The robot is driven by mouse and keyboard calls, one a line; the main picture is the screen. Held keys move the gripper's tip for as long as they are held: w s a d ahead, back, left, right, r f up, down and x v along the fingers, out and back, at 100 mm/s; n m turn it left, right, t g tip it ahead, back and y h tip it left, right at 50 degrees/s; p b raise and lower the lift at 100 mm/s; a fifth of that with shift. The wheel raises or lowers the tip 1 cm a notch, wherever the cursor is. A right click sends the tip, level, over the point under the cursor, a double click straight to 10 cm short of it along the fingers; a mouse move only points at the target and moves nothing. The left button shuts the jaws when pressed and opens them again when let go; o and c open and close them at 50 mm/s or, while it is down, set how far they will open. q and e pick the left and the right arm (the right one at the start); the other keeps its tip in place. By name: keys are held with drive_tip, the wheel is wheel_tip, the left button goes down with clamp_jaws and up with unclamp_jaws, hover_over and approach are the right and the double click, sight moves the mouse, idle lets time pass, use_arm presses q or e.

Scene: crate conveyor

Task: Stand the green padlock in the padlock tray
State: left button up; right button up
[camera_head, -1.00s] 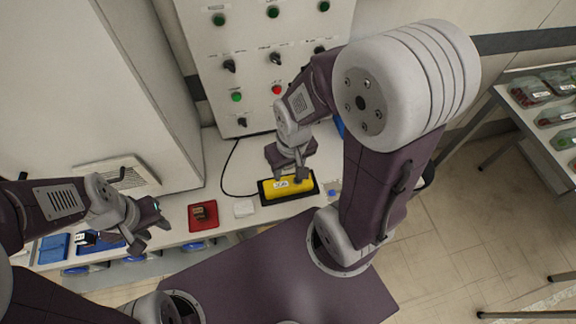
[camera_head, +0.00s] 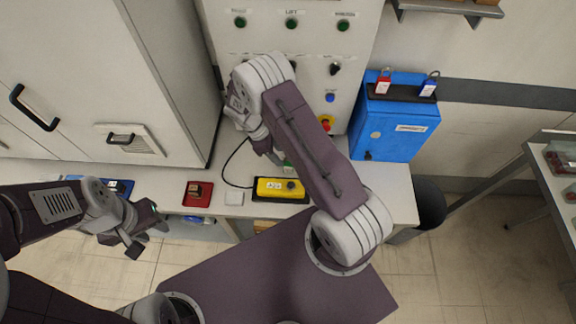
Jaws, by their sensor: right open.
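A small green and white piece, likely the green padlock (camera_head: 288,168), shows on the bench behind the yellow pendant, mostly hidden by my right arm. My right gripper (camera_head: 275,157) is open close beside it, its fingers partly covered by the arm. I cannot tell whether they touch it. A black tray (camera_head: 403,90) on top of the blue cabinet holds a red padlock (camera_head: 383,82) and a blue padlock (camera_head: 430,83), both upright. My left gripper (camera_head: 146,238) is open and empty in front of the bench at the left.
The yellow pendant (camera_head: 271,187) lies in a black holder at the bench front. The blue cabinet (camera_head: 396,132) stands at the right. A grey control panel (camera_head: 298,53) rises behind.

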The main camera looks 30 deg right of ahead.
drive_tip(key=x, duration=0.3)
drive_tip(key=shift+f, duration=0.15)
drive_tip(key=shift+d+f+p, duration=0.25)
drive_tip(key=shift+f+p, duration=0.05)
drive_tip(key=p+x, duration=0.1)
drive_tip(key=x, duration=0.4)
drive_tip(key=shift+d, duration=0.1)
clamp_jaws()
